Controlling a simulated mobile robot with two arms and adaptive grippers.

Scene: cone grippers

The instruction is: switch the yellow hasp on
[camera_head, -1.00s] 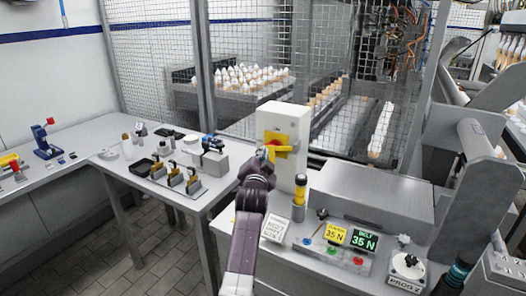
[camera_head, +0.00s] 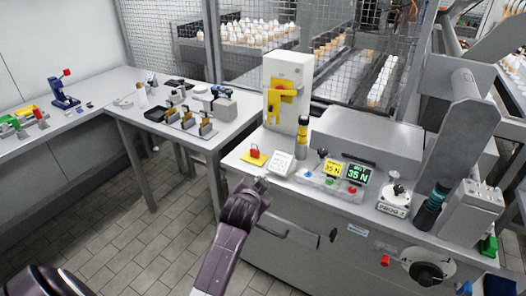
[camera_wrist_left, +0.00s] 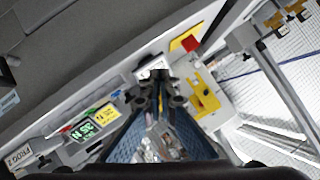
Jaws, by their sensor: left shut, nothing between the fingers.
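The yellow hasp (camera_head: 275,104) is on the front of an upright white box (camera_head: 303,72) at the back edge of the machine top. It hangs on a yellow plate and also shows in the wrist view (camera_wrist_left: 203,95). My left gripper (camera_head: 256,184) is shut and empty, low in front of the machine's front edge, below and apart from the hasp. Its fingers (camera_wrist_left: 163,88) show close together in the wrist view. My right gripper is not in view.
A red padlock-like piece (camera_head: 255,153) sits on a yellow pad left of a white card (camera_head: 281,163). A button panel (camera_head: 335,180) lies further right. The side table (camera_head: 135,109) holds small tools.

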